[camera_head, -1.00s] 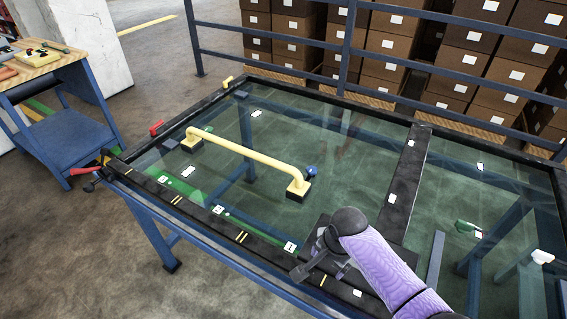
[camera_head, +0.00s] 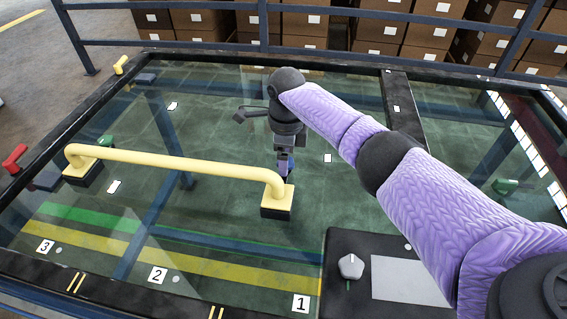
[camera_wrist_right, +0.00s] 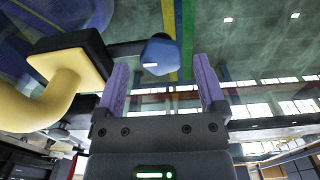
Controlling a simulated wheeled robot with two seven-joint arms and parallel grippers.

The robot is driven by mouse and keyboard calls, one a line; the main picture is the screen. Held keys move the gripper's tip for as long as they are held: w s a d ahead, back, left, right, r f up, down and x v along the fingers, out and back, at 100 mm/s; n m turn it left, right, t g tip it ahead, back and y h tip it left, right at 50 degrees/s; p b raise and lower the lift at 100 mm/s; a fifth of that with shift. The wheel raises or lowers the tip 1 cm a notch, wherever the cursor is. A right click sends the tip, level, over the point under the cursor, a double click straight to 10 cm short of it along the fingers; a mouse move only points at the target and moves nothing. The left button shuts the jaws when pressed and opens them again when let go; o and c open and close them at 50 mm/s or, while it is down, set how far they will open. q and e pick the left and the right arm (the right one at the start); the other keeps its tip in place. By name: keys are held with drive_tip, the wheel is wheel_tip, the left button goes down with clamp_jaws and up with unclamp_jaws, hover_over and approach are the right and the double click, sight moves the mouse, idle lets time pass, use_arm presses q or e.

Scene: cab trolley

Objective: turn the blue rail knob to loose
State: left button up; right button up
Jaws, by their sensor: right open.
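The blue knob (camera_wrist_right: 160,56) shows in the right wrist view, with a short white mark on its face. It sits just beyond my fingertips, roughly centred between them. My right gripper (camera_wrist_right: 161,78) is open, with its two purple fingers apart and nothing between them. In the head view my right gripper (camera_head: 284,168) points down beside the right end of the yellow handle (camera_head: 180,161) and covers most of the knob. I cannot tell whether a finger touches the knob. My left gripper is in neither view.
The yellow handle's black foot (camera_wrist_right: 85,55) is close to the left finger. A black panel with a white knob (camera_head: 351,266) is at the front. A red handle (camera_head: 15,158) is at the left edge. A blue railing and boxes (camera_head: 380,35) stand behind the glass top.

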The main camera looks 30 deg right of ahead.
drive_tip(key=shift+f, duration=0.55)
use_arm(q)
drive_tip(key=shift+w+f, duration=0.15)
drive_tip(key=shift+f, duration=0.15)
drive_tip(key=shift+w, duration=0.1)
use_arm(e)
drive_tip(key=shift+r, duration=0.1)
